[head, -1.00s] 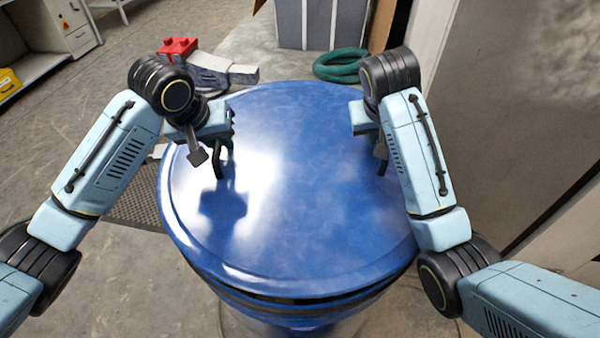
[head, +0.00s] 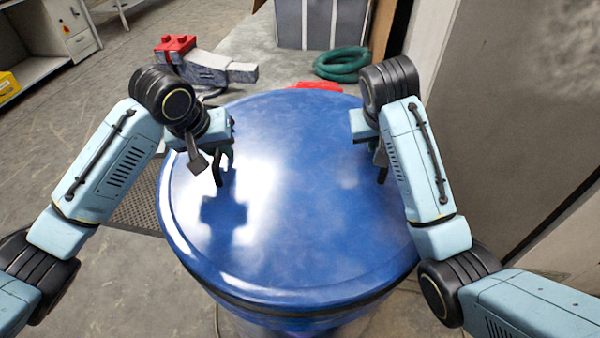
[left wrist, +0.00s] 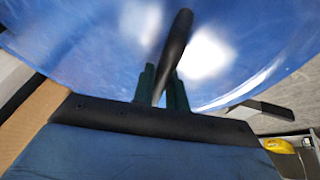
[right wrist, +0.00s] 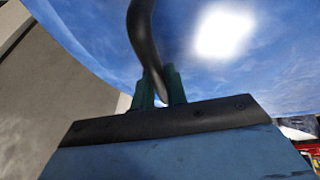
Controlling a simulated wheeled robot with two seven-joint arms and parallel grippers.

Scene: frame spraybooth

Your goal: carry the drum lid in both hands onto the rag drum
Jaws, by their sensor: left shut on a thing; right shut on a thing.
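The drum lid (head: 300,190) is a wide, glossy blue disc that fills the middle of the head view, looking about level. My left gripper (head: 220,166) is shut on a dark handle on its left part; the left wrist view shows this handle (left wrist: 179,42) between the fingers. My right gripper (head: 381,163) is shut on the handle on the right part; the right wrist view shows this handle (right wrist: 143,35) between the fingers. A red edge (head: 315,86) shows just beyond the lid's far rim; I cannot tell whether it is the rag drum. The lid hides what is beneath.
A green coiled hose (head: 341,65) lies on the floor beyond the lid, near a grey bin (head: 320,22). Grey blocks with a red piece (head: 176,43) lie back left. A dark grating (head: 138,208) lies left of the lid. A grey wall panel (head: 510,120) stands at right.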

